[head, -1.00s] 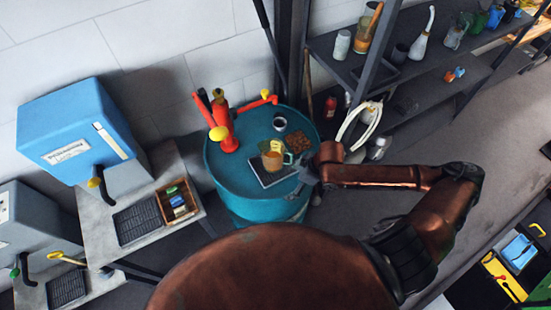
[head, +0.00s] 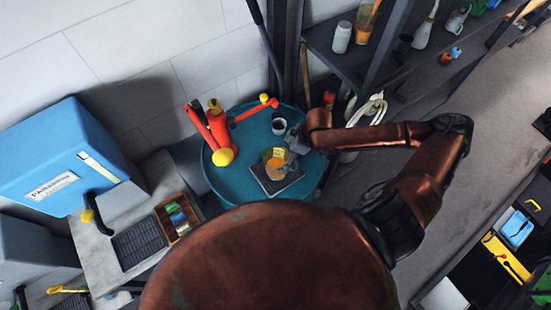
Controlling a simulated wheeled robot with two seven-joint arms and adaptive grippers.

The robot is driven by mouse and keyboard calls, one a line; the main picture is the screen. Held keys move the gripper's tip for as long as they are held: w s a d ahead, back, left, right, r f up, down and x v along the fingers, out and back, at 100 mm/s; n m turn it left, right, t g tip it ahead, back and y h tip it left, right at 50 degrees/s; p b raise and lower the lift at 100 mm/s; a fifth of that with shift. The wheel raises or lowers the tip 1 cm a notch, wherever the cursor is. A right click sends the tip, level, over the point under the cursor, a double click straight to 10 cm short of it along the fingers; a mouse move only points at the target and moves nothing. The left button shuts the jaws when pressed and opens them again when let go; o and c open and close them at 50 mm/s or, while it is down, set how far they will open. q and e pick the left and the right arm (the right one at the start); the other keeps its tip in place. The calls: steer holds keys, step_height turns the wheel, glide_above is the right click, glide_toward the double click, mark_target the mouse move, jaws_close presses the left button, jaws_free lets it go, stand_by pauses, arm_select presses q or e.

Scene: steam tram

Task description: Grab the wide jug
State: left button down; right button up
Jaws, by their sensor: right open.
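The wide jug (head: 273,161) is a clear vessel with orange contents. It stands on a dark flat pad (head: 263,182) on top of a round teal drum (head: 228,183). My right gripper (head: 292,144) is open, just right of and behind the jug, over the drum top. The picture is too small to tell whether its fingers touch the jug. My left gripper is out of view.
A blue machine (head: 60,165) is at left. A dark shelf (head: 345,65) with bottles stands at upper right.

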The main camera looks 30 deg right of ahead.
steer(key=x, duration=0.2)
steer(key=p+x, duration=0.1)
steer(key=x, duration=0.1)
steer(key=s+x, duration=0.1)
steer(key=x, duration=0.1)
steer(key=shift+a+f+p, duration=0.2)
steer(key=shift+f+p, duration=0.1)
steer(key=shift+f, duration=0.25)
steer(key=c, duration=1.2)
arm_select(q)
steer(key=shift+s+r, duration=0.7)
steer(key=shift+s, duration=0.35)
arm_select(e)
steer(key=shift+c, duration=1.3)
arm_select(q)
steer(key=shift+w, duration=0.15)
arm_select(e)
steer(key=shift+r, duration=0.1)
